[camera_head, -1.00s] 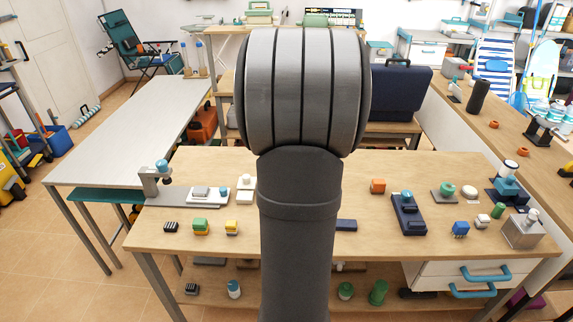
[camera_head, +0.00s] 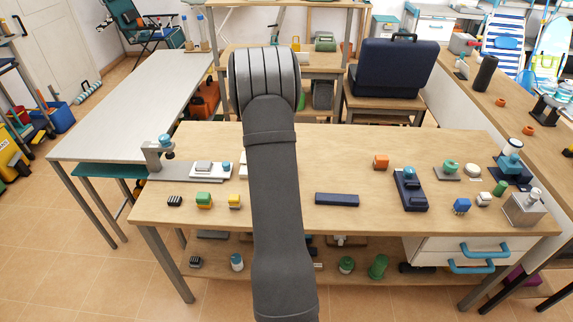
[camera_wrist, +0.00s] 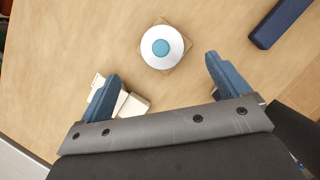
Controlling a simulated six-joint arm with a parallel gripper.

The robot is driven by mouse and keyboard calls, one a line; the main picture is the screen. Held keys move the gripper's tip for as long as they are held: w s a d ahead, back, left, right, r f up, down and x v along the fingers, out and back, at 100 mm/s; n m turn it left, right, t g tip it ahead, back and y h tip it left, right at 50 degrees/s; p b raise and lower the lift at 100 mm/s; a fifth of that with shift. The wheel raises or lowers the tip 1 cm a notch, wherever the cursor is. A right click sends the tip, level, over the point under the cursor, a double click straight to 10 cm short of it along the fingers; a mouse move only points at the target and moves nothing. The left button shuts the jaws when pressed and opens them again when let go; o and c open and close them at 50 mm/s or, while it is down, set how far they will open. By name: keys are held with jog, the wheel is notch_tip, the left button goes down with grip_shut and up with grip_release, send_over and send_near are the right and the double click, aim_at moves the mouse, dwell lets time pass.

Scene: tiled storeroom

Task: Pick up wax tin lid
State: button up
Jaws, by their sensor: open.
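A round white lid with a teal knob (camera_wrist: 160,47), which looks like the wax tin lid, shows in the wrist view. It sits on a small square wooden piece (camera_wrist: 180,63) on the table. My gripper (camera_wrist: 162,67) is open, with one blue finger on each side and below the lid in the picture. The fingers look apart from the lid. In the head view my arm hides the lid and the gripper.
A cream blocky object (camera_wrist: 128,104) lies close by the left finger. A dark navy bar (camera_head: 337,199) lies to the right, also in the wrist view (camera_wrist: 279,21).

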jog(key=x, duration=0.8)
jog(key=shift+w+d+f, duration=0.1)
jog(key=shift+d+f, duration=0.05)
jog(key=shift+f, duration=0.1)
jog(key=c, duration=1.1)
